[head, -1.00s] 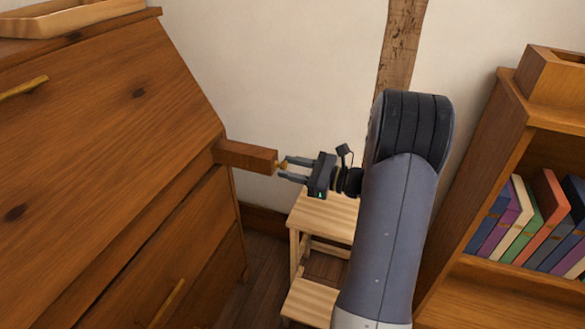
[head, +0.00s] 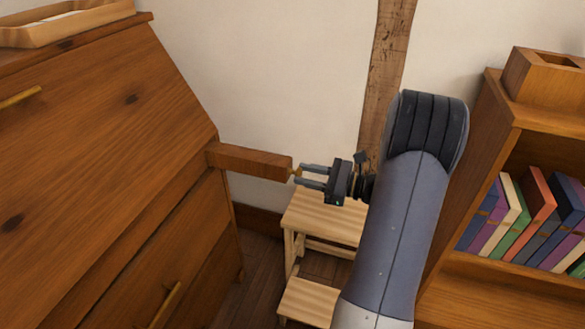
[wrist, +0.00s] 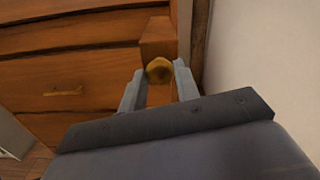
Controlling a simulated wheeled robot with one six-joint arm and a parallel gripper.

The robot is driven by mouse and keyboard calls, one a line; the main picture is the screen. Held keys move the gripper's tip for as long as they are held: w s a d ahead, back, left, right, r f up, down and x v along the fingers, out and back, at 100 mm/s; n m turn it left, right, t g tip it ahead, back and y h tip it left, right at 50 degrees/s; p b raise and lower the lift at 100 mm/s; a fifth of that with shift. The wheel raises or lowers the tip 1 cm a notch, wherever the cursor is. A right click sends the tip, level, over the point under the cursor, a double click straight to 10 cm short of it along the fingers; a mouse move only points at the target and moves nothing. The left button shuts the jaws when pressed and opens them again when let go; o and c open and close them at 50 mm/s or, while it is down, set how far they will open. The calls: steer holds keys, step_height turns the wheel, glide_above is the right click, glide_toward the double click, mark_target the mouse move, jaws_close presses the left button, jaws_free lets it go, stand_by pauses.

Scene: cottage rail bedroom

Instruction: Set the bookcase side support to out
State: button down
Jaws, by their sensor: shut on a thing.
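The side support (head: 250,160) is a wooden bar that sticks out to the right from the front of the slant-front wooden bookcase desk (head: 110,120). A small brass knob (head: 296,172) sits on its end. My gripper (head: 306,175) is shut on this knob, with its fingers pointing left along the bar. In the wrist view the knob (wrist: 159,70) sits between the two fingertips, and the bar's end (wrist: 158,35) shows behind it. The sloped lid above the bar is closed. How the bar enters the desk is partly hard to see.
A pale wooden step stool (head: 325,215) stands below my gripper. A bookshelf with several books (head: 525,215) stands at the right, close to my arm. A tray (head: 65,25) lies on the desk top. A wall with a timber post (head: 385,75) is behind.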

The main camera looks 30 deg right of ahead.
steer(key=shift+s+d, duration=0.3)
steer(key=c, duration=1.1)
jaws_free()
steer(key=shift+o, duration=0.2)
steer(key=p+v, duration=0.2)
steer(key=v, duration=0.8)
steer(key=shift+s+d, duration=0.25)
steer(key=shift+w+a, duration=0.1)
